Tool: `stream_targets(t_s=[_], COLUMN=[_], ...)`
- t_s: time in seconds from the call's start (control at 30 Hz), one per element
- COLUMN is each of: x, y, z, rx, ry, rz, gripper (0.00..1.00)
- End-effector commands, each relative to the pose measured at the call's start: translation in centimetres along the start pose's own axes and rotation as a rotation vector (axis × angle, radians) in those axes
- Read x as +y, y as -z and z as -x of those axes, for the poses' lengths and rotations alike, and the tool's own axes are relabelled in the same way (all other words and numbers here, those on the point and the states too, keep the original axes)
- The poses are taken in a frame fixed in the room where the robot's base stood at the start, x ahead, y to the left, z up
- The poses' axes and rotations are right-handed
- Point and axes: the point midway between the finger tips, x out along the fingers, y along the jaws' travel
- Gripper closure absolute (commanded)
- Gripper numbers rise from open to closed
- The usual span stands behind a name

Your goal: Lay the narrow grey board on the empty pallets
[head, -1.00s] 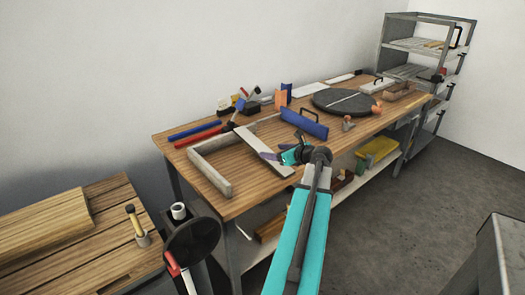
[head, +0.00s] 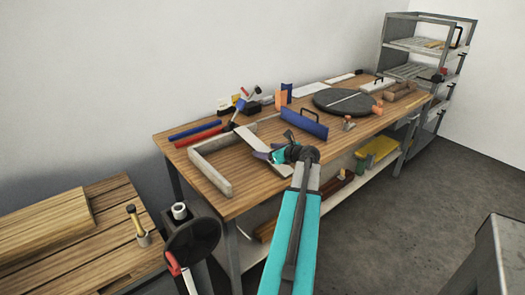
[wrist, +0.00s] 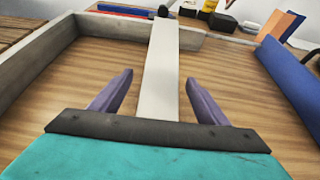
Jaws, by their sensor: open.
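The narrow grey board (head: 264,152) is long, flat and pale and lies on the wooden workbench, its far end by the grey frame. In the wrist view the board (wrist: 162,68) runs away from me, between my two purple fingers. My gripper (head: 266,156) is open over the near part of the board, one finger on each side; the wrist view shows a gap at both sides of it (wrist: 159,80). A slatted wooden surface (head: 70,250) is at the lower left in the head view; I cannot tell whether it is one of the pallets.
The grey frame (head: 212,172) borders the board on the left. A blue angled piece (head: 307,123) with a handle stands at right. Red (head: 198,136) and blue bars lie behind. A dark round disc (head: 345,101) and a shelf rack (head: 420,50) are farther right.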

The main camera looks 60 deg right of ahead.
Motion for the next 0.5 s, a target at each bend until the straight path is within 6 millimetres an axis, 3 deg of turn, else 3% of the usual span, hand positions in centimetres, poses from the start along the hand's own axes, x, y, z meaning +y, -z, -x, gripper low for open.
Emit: stream_targets(t_s=[0.23, 0.5], x=[-0.2, -0.2], y=[0.1, 0.2], z=[-2.8, -3.5], rx=[0.000, 0.000], ry=[-0.001, 0.002], rz=[-0.002, -0.001], gripper=[0.31, 0.31])
